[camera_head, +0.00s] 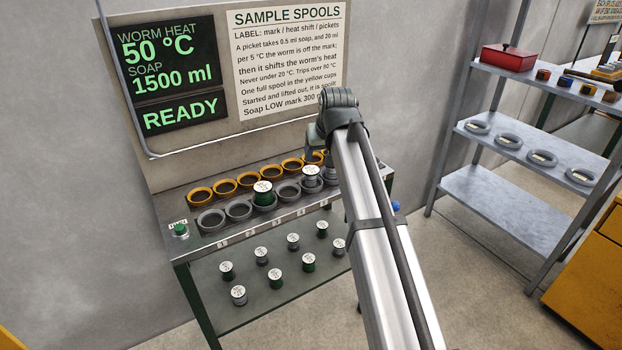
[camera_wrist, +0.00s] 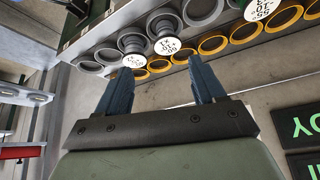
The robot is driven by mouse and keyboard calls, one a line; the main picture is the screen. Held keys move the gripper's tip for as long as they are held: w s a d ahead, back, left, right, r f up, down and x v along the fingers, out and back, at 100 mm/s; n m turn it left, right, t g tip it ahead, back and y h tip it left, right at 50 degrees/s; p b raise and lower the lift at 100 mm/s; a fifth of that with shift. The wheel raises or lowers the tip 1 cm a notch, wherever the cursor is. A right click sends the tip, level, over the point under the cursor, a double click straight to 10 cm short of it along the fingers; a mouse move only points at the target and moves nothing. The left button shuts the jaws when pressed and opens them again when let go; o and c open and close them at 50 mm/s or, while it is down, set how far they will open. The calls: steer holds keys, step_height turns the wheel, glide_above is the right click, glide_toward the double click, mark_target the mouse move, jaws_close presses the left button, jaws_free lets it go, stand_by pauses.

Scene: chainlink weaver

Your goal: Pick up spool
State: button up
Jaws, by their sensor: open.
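In the head view, a green spool (camera_head: 263,195) with a white label top stands in the grey cup row on the bench. A grey spool (camera_head: 311,177) stands to its right, just below my wrist. The wrist view shows two grey spools with white labels, one nearer the middle (camera_wrist: 163,27) and one to its left (camera_wrist: 130,42). The green spool (camera_wrist: 263,10) is cut off at the top right there. My gripper (camera_wrist: 160,85) is open, with nothing between its fingers. It is above the bench, and its fingertips are hard to make out in the head view.
Yellow cups (camera_head: 222,187) line the back of the bench, with grey cups (camera_head: 211,219) in front. Several spools (camera_head: 276,277) stand on the lower shelf (camera_head: 235,313). A green button (camera_head: 180,230) is at the left end. The screen (camera_head: 168,75) reads READY. A rack (camera_head: 510,200) stands at right.

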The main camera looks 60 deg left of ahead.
steer(key=w+a+r, duration=0.1)
steer(key=a+r, duration=0.1)
steer(key=a, duration=0.1)
steer(key=n+h, duration=0.1)
glide_toward(312, 171)
steer(key=shift+g, duration=0.4)
steer(key=x, duration=0.3)
steer(key=w+x, duration=0.1)
steer(key=x, duration=0.1)
steer(key=shift+f, duration=0.15)
steer(key=shift+s+x, duration=0.2)
steer(key=shift+x, duration=2.4)
steer(key=shift+a, duration=0.15)
steer(key=c, duration=0.8)
